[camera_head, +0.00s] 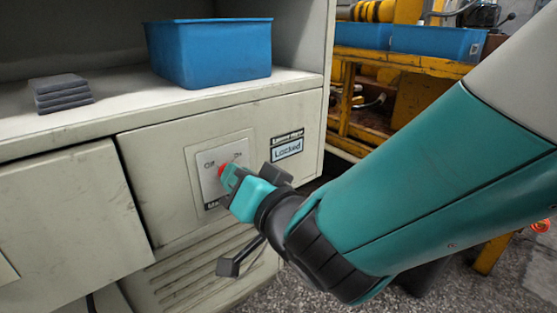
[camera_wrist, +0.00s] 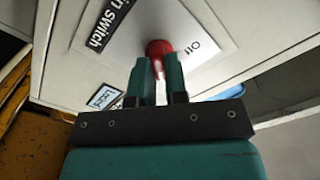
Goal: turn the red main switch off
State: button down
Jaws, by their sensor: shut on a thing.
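The red main switch (camera_wrist: 158,47) is a small red knob on a pale switch plate (camera_head: 207,181), on the front of a grey cabinet. The plate carries an "Off" mark at left and an "On" mark at right in the head view. My gripper (camera_head: 229,175) is at the plate, its teal fingers closed around the knob. In the wrist view the fingers of my gripper (camera_wrist: 159,75) stand on both sides of the red knob. The fingers hide part of the knob, and I cannot tell exactly which mark it points to.
A label reading "Locked" (camera_head: 287,149) is right of the plate. A blue bin (camera_head: 208,55) and a stack of dark plates (camera_head: 61,93) stand on the cabinet top. A yellow rack (camera_head: 400,66) with blue bins is behind at right. Floor shows at lower right.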

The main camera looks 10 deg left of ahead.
jog(key=shift+s+a+n+p, duration=0.1)
jog(key=shift+n+p, duration=0.5)
jog(key=shift+n, duration=3.45)
jog(key=shift+s+a+n+p, duration=0.1)
jog(key=shift+n+p, duration=0.45)
jog(key=shift+n, duration=3.5)
jog(key=c, duration=1.1)
grip_release()
jog(key=shift+c, duration=0.2)
jog(key=shift+d, duration=0.1)
